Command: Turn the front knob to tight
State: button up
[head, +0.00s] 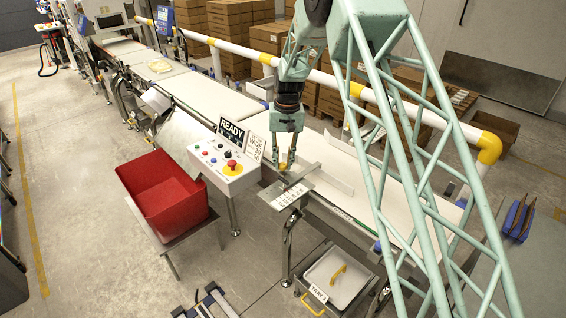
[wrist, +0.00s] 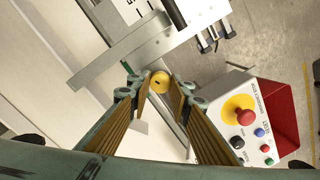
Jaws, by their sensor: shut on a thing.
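The front knob (wrist: 158,80) is a small round yellow knob with a dark mark on its face, beside a grey metal guide bar. It sits between my fingertips in the wrist view. My gripper (head: 287,161) points down at the near edge of the belt in the head view, where a little of the yellow knob shows at its fingertips. In the wrist view my gripper (wrist: 157,88) is shut on the knob, one finger on each side. I cannot read which way the knob is turned.
A control box (head: 226,168) with a red button on yellow and a READY screen (head: 231,132) stands left of my gripper. A red bin (head: 163,190) is further left. A grey tray (head: 338,277) is below.

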aim_at(285, 165)
jog(key=shift+m, duration=2.2)
jog(key=o, duration=0.9)
jog(key=shift+r, duration=0.15)
jog(key=shift+s+d+r, duration=0.1)
jog(key=shift+d+r, duration=0.05)
jog(key=shift+r, duration=2.8)
jog(key=shift+d+r, duration=0.15)
jog(key=shift+r, duration=2.75)
